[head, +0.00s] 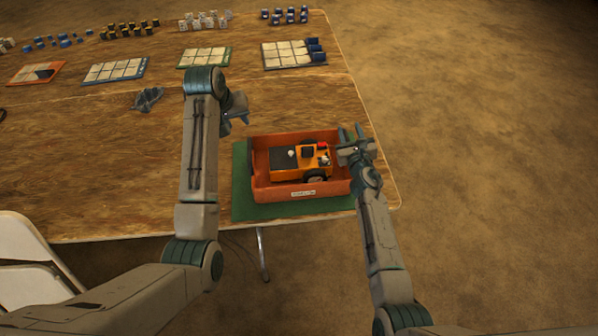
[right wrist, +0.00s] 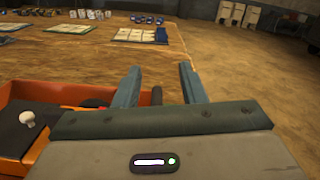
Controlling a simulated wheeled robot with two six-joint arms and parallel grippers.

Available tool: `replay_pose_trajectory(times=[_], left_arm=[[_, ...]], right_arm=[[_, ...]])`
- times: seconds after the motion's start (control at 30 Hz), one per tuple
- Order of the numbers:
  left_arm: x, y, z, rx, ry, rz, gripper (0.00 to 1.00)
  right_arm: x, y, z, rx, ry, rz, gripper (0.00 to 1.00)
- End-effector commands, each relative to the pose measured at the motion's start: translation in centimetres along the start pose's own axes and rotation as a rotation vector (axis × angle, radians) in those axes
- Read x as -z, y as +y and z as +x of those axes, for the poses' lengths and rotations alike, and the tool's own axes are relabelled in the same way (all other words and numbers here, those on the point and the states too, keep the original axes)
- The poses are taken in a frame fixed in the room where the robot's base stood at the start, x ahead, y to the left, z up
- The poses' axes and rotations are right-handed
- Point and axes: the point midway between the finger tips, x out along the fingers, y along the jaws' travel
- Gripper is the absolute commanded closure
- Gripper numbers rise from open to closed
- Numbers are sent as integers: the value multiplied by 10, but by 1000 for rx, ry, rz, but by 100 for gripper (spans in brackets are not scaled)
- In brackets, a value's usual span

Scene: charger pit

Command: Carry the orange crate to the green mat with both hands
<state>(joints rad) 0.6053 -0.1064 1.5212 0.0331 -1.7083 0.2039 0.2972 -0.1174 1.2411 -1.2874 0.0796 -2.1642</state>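The orange crate (head: 302,192) sits on the green mat (head: 242,200) at the table's front right corner. The mat shows along the crate's left and front sides. An orange and black wheeled machine (head: 312,172) lies in the crate. My left gripper (head: 238,108) is beyond the crate's far left corner, with its fingers apart and nothing between them. My right gripper (head: 350,135) is at the crate's right end, above the rim. Its fingers are spread in the right wrist view (right wrist: 160,85), and the crate (right wrist: 65,93) lies to their left.
The wooden table (head: 110,190) holds several trays, such as a blue-edged one (head: 115,70), and rows of small parts at the back. A grey crumpled-looking object (head: 148,98) lies left of my left arm. A white chair (head: 25,260) stands at the front left. Floor is clear on the right.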

Motion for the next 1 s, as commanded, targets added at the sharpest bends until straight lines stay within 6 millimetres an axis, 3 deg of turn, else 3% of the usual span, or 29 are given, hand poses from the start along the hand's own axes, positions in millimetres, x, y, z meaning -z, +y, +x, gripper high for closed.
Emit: replay_pose_trajectory(times=[0.33, 0.53, 0.8, 1.0], left_arm=[[0, 0, 0, 0, 0, 0, 64], [0, 0, 0, 0, 0, 0, 64], [0, 0, 0, 0, 0, 0, 64], [0, 0, 0, 0, 0, 0, 64]], right_arm=[[1, 0, -25, 0, 1, -2, 63], [1, 0, -49, 1, 2, -2, 63], [1, 0, -98, 0, 2, 0, 63], [0, 0, -116, 1, 0, 0, 63]])
